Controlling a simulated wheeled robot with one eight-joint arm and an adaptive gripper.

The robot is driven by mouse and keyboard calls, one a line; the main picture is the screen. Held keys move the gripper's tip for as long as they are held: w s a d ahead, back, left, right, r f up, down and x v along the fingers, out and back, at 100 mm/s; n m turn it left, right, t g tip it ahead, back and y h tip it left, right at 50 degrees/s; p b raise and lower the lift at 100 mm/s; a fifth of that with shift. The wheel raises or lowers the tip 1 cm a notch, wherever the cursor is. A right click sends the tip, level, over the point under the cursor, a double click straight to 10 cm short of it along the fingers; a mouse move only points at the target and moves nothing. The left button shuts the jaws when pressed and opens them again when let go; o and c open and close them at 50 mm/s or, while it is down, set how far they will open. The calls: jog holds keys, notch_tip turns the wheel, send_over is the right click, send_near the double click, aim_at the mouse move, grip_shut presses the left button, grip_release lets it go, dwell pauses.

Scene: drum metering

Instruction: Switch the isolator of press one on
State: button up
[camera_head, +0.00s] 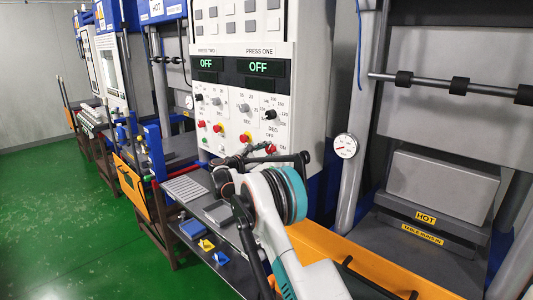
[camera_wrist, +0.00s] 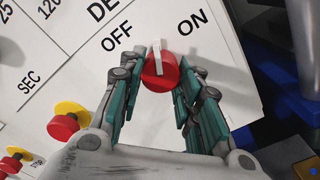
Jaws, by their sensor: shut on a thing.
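The press one isolator is a red round knob with a white pointer bar (camera_wrist: 160,73), on the white panel (camera_wrist: 60,75). In the wrist view its pointer lies between the OFF and ON labels, nearer ON. It also shows as a red knob low on the panel under PRESS ONE in the head view (camera_head: 270,148). My gripper (camera_wrist: 163,76) is shut on the knob, with one green-padded finger on each side. In the head view my gripper (camera_head: 281,154) reaches the panel's lower right. The press one display (camera_head: 259,69) reads OFF.
Left of the isolator is a red button on a yellow base (camera_head: 245,137). Press two's red knob (camera_head: 202,124) and OFF display (camera_head: 207,65) are further left. A shelf (camera_head: 248,268) with small blue and yellow blocks lies below. A hot press (camera_head: 440,185) stands right.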

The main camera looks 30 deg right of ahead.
jog(key=m, duration=0.4)
jog(key=shift+m, duration=2.1)
jog(key=o, duration=1)
jog(key=shift+o, duration=0.2)
jog(key=v, duration=1.2)
jog(key=shift+r, duration=0.1)
